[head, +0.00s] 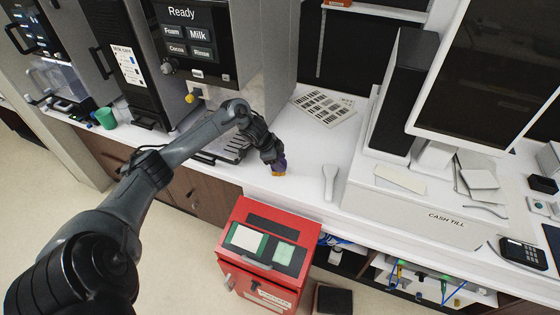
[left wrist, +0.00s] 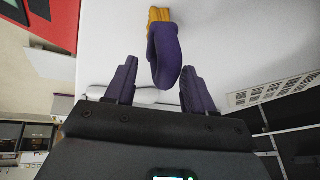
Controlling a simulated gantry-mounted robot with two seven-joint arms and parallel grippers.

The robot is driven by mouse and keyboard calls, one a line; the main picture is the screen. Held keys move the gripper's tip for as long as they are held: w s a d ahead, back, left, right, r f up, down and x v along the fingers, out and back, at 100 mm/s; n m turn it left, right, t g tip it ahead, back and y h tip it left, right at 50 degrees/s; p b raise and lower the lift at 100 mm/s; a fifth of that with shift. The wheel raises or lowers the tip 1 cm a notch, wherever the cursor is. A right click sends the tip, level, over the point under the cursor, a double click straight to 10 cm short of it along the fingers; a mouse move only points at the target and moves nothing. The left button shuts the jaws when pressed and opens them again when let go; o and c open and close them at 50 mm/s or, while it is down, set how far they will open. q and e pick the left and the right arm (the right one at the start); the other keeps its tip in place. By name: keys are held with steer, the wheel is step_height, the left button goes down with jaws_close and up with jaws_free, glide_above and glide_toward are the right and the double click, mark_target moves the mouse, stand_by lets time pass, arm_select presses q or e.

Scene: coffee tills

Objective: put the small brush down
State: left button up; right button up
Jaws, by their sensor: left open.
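The small brush (left wrist: 165,52) has a purple handle and yellow bristles. In the left wrist view its handle end lies between the two spread purple fingers of my left gripper (left wrist: 158,88), with a gap on each side. The bristles point away from the gripper. In the head view the brush (head: 279,170) shows as a small purple and yellow patch at the front edge of the white counter (head: 300,150), just below my left gripper (head: 272,156). The gripper is open. Whether the brush rests fully on the counter is hard to tell. My right gripper is not in view.
A white handheld device (head: 329,182) lies on the counter right of the brush. A barcode sheet (head: 324,106) lies behind. The coffee machine (head: 200,40) stands left, the cash till (head: 430,215) right. A red bin (head: 266,250) stands below the counter's front edge.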

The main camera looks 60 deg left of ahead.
arm_select(q)
steer(key=v, duration=1.1)
steer(key=shift+m+t, duration=0.5)
steer(key=shift+m, duration=0.3)
steer(key=d+f, duration=0.3)
steer(key=w+d+f, duration=0.1)
steer(key=d+f, duration=0.6)
steer(key=shift+w+p, duration=0.2)
steer(key=shift+p, duration=0.2)
steer(key=s+d+f+n+y, duration=0.1)
steer(key=s+d+f, duration=0.25)
steer(key=d, duration=0.65)
steer(key=s+d+f+n+y, duration=0.15)
steer(key=s+d, duration=0.25)
steer(key=d, duration=0.6)
steer(key=s+d+r+n+g+h, duration=0.1)
steer(key=s+d+n, duration=0.1)
steer(key=s, duration=0.4)
steer(key=s+d+r+n+g, duration=0.1)
steer(key=s+d+r+n, duration=0.1)
steer(key=s+d, duration=0.3)
steer(key=shift+s+d+g+h, duration=0.2)
steer(key=shift+s+g+h, duration=0.15)
steer(key=shift+s, duration=0.25)
steer(key=shift+r, duration=0.1)
